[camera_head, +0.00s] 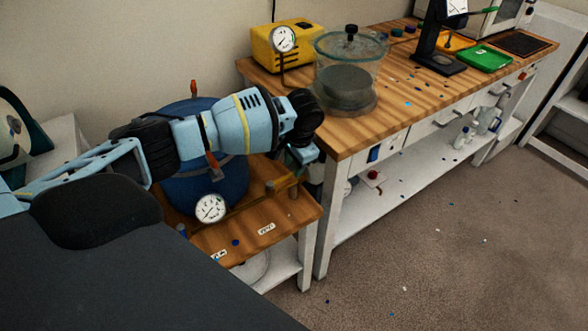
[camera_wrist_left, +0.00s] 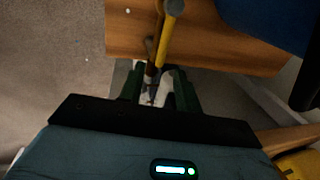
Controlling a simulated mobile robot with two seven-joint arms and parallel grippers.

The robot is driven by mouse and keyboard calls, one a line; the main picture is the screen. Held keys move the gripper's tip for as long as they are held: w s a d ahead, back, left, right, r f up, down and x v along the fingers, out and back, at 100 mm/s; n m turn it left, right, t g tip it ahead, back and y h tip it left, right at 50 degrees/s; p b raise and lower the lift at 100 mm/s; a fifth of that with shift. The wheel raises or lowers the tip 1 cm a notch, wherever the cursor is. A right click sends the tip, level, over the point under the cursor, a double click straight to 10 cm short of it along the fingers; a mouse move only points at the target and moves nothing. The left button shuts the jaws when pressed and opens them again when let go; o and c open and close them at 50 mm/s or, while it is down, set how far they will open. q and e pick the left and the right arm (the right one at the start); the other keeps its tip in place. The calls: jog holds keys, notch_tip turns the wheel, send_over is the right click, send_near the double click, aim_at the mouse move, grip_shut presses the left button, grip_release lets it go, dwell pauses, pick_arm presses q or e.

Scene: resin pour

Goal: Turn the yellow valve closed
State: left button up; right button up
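The yellow valve handle (camera_head: 284,182) is at the small wooden table's back right, beside the blue tank. My left gripper (camera_head: 302,158) is right above and beside it, pointing down; its fingers are small and partly hidden in the head view. In the left wrist view the yellow handle (camera_wrist_left: 163,42) runs from a grey round pivot toward the gap between the two dark green fingers (camera_wrist_left: 157,88). The fingers stand apart, with the handle's near end around their tips. I cannot tell whether they touch it. My right gripper is in neither view.
The blue tank (camera_head: 208,186) with a white gauge (camera_head: 210,208) stands behind and under my left arm. The workbench (camera_head: 393,95) at the right carries a glass chamber (camera_head: 349,68) and a yellow box (camera_head: 279,43). The floor (camera_head: 440,240) in front is open, with small scraps.

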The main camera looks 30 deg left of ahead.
aim_at(292, 173)
pick_arm(q)
jog(key=shift+w+a+f, duration=0.1)
jog(key=shift+a+f, duration=0.05)
jog(key=shift+f, duration=0.6)
jog(key=shift+a+f, duration=0.1)
jog(key=shift+f, duration=0.65)
grip_shut()
